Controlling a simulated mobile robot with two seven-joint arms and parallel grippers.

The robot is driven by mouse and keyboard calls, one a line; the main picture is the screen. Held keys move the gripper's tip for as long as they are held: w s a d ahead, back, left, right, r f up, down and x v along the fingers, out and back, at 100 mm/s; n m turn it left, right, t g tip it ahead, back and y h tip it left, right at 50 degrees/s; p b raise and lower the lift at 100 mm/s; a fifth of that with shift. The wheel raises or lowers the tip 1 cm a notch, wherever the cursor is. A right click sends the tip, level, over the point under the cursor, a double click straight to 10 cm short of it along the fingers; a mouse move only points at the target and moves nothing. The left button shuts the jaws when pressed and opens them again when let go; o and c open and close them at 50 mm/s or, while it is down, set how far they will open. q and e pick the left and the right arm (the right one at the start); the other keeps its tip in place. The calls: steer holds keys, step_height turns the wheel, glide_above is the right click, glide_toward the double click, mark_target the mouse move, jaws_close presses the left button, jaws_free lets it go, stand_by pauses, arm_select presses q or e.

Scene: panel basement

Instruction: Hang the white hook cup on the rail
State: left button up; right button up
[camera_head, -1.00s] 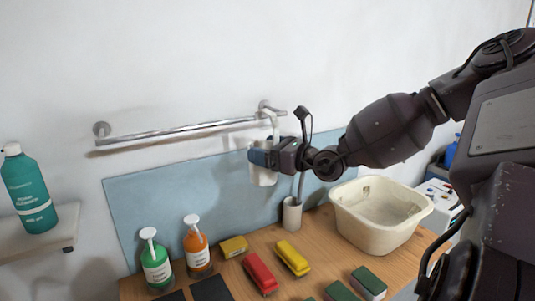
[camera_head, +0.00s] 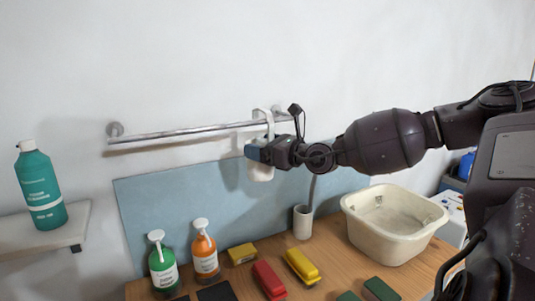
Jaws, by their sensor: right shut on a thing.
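The white hook cup (camera_head: 261,172) is held by my right gripper (camera_head: 256,153) just below the right end of the rail. Its hook (camera_head: 269,122) rises at the rail's right part and overlaps it in the picture. I cannot tell whether the hook rests on the bar. The metal rail (camera_head: 190,133) runs along the white wall, with a round mount at its left end. The gripper comes from the right, is shut on the cup and hides part of it. My left gripper is not in view.
Below is a wooden table with a white cup (camera_head: 303,222), a cream basin (camera_head: 393,226), a green bottle (camera_head: 162,265), an orange bottle (camera_head: 204,254) and red and yellow brushes. A teal bottle (camera_head: 40,187) stands on the left shelf. A blue panel (camera_head: 200,205) backs the table.

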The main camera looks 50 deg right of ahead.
mark_target(251, 142)
steer(key=shift+b+x, duration=0.85)
steer(key=shift+x, duration=0.05)
steer(key=shift+w+d, duration=0.25)
steer(key=shift+w, duration=0.55)
steer(key=shift+w+f, duration=0.15)
steer(key=shift+f+b, duration=0.65)
steer(key=shift+f, duration=0.55)
